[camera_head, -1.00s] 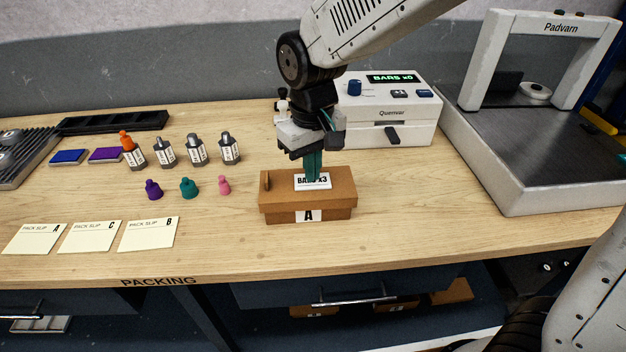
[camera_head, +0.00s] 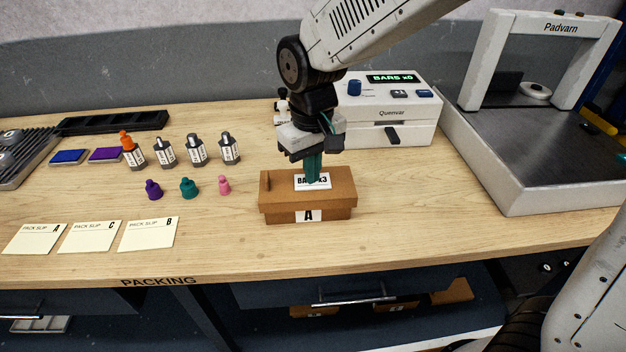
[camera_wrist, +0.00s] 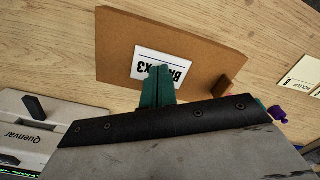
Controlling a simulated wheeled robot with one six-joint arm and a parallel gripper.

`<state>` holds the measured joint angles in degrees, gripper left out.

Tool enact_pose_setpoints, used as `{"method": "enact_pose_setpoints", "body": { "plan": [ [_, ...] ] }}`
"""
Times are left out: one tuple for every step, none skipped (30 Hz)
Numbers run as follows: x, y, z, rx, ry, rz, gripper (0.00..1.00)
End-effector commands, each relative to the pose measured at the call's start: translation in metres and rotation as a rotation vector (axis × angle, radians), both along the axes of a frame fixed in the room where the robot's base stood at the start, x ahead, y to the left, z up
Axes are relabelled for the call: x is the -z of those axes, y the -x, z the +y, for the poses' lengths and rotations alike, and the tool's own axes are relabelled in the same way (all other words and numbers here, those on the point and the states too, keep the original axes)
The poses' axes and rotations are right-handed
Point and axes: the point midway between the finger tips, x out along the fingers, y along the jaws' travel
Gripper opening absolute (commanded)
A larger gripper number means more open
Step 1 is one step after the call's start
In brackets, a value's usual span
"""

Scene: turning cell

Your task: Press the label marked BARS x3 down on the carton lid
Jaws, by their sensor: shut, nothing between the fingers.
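The closed brown carton (camera_head: 335,207) marked A stands on the bench in the head view. Its lid also shows in the wrist view (camera_wrist: 205,55). The white label (camera_head: 323,184) reading BARS x3 lies on the lid; it also shows in the wrist view (camera_wrist: 146,59), partly covered by my fingers. My gripper (camera_head: 314,179) is shut and empty, pointing down with its green fingertips at the label. In the wrist view the fingertips (camera_wrist: 158,72) overlap the label's edge. Whether they touch it or hover just above, I cannot tell.
The Quenvar label printer (camera_head: 410,125) stands behind the carton, its display reading BARS x0. A large Padvarn machine (camera_head: 545,150) is at right. Several bottles (camera_head: 197,152), coloured caps (camera_head: 189,188) and pack slips (camera_head: 90,237) lie to the left. Bench in front is clear.

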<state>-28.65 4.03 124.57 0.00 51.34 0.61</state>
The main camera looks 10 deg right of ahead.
Motion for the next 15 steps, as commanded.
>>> {"method": "enact_pose_setpoints", "body": {
  "plan": [
    [0.001,0.001,0.0,0.0,0.001,0.003,0.0],
    [0.001,0.001,0.0,0.0,0.001,0.003,0.0],
    [-0.001,0.001,0.0,0.0,0.001,0.002,0.0],
    [-0.002,0.0,0.0,0.0,0.001,0.002,0.0],
    [-0.004,0.0,0.0,0.0,0.0,0.001,0.0],
    [-0.008,0.0,0.0,0.0,0.0,0.001,0.0],
    [-0.01,0.0,0.0,0.0,0.0,0.001,0.0],
    [-0.013,0.0,0.0,0.0,0.0,0.001,0.0],
    [-0.016,0.0,0.0,0.0,0.0,0.0,0.0],
    [-0.019,0.0,0.0,0.0,0.0,0.0,0.0],
    [-0.021,0.0,0.0,0.0,0.0,0.0,0.0],
    [-0.024,0.0,0.0,0.0,0.0,0.0,0.0],
    [-0.027,0.0,0.0,0.0,0.0,0.0,0.0],
    [-0.029,0.0,0.0,0.0,0.0,-0.001,0.0],
    [-0.033,0.0,0.0,0.0,0.0,-0.001,0.0]
  ]
}}
